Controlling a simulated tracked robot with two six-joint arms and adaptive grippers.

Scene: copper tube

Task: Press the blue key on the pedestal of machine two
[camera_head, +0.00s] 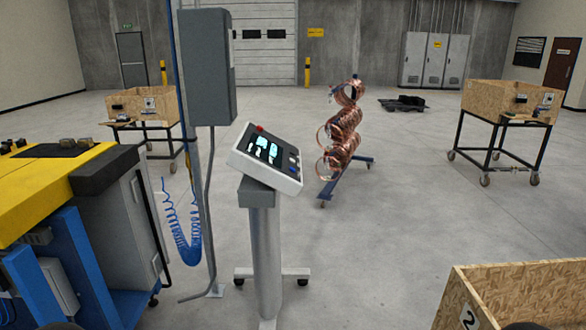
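A pedestal (266,245) stands in the middle foreground on a wheeled base. On its top sits a tilted white control panel (240,157) with a lit screen (265,148). A red button (260,128) is at the panel's top edge. A small blue key (292,161) appears on the panel's right side; its details are too small to tell. No machine number is readable on the pedestal. Neither of my grippers is in view.
A yellow and blue machine (50,190) fills the left, with a grey cabinet (208,65) on a post and a blue coiled hose (182,235). A copper coil rack (345,135) stands behind the pedestal. A wooden crate (520,285) is at lower right.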

